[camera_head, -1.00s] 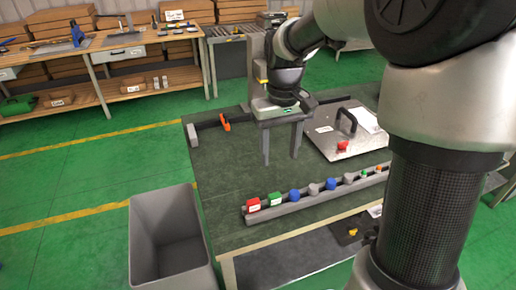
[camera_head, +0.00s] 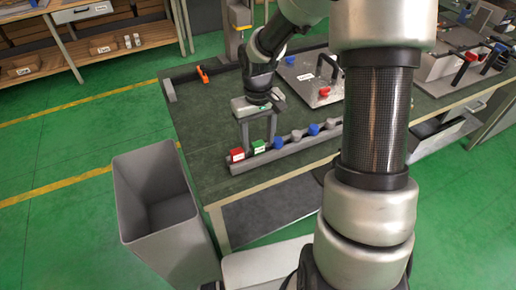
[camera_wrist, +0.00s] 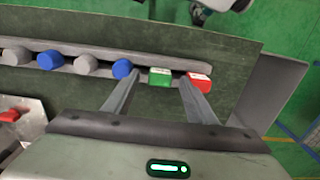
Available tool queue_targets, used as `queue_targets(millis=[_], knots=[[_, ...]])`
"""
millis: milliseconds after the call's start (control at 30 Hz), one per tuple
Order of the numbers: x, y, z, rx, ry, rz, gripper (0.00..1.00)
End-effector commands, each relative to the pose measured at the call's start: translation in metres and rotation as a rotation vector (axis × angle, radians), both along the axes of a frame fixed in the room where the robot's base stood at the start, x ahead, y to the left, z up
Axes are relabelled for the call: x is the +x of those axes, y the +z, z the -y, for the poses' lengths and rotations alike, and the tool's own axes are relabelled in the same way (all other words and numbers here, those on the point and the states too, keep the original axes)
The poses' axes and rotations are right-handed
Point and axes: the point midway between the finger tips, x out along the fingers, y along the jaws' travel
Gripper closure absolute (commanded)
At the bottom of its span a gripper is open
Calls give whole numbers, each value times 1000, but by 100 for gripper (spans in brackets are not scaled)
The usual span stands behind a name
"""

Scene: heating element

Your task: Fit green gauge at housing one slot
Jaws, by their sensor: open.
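The green gauge (camera_head: 258,146) is a small green block with a white label, near the left end of a grey rail (camera_head: 296,150). In the wrist view the green gauge (camera_wrist: 160,78) appears between the fingertips. My gripper (camera_head: 257,142) is open and empty, pointing down at that end of the rail, its fingers around or just above the green gauge; contact cannot be told. A metal plate (camera_head: 300,68) with a black handle, a blue knob and a red piece lies behind the rail. I cannot tell where the housing one slot is.
A red block (camera_head: 237,155) sits close beside the green gauge. Blue and grey pieces (camera_head: 313,129) stand farther along the rail. A grey bin (camera_head: 190,238) stands left of the table. An orange-handled tool (camera_head: 202,75) lies at the back edge.

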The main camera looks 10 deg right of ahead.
Motion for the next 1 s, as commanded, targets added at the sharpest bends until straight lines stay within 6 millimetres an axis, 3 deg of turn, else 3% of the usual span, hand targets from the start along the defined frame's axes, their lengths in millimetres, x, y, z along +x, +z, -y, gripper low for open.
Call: queue_targets(millis=[167,433,700,1000], knots=[[0,-21,0,1,0,0,48],[0,-23,0,0,0,1,48],[0,-23,0,1,0,1,93],[1,-17,0,1,-1,4,93]])
